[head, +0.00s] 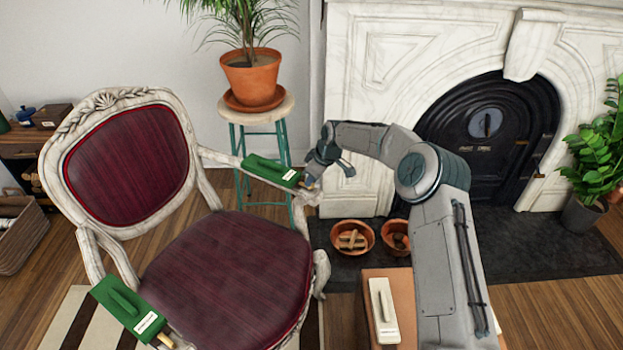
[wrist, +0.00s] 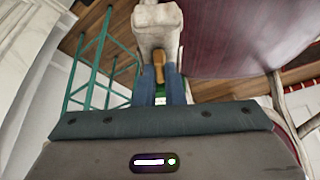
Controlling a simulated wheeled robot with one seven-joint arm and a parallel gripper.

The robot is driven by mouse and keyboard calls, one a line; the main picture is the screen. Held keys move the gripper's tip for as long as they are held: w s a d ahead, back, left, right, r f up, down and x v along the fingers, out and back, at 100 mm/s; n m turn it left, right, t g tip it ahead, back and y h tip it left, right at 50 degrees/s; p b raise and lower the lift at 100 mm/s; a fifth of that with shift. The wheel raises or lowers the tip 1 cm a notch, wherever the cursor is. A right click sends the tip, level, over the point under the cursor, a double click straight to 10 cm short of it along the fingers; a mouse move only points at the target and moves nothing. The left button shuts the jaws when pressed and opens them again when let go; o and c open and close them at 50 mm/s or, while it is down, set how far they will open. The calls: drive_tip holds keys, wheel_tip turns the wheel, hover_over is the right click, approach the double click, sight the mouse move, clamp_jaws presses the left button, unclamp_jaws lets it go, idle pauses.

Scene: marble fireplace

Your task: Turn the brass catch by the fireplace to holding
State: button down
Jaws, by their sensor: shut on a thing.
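A green housing (head: 268,169) with a small pale label sits on the chair arm nearer the fireplace. My gripper (head: 309,179) is at the front end of that arm, beside the housing. In the wrist view my gripper (wrist: 161,88) has its two blue fingers closed on the brass catch (wrist: 160,68), just below the pale carved end of the chair arm (wrist: 157,28). In the head view the catch is mostly hidden by my gripper. The label is too small to read, and I cannot tell the catch's setting.
A second green housing (head: 124,307) sits on the chair's other arm. The red chair (head: 225,262) fills the middle. A plant pot (head: 251,76) stands on a stool behind. Two terracotta bowls (head: 352,237) lie on the hearth before the fireplace (head: 372,50).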

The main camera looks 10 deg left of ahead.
drive_tip(key=c, duration=1.5)
unclamp_jaws()
drive_tip(key=shift+d+r, duration=0.25)
drive_tip(key=shift+r, duration=0.25)
drive_tip(key=shift+v, duration=6.35)
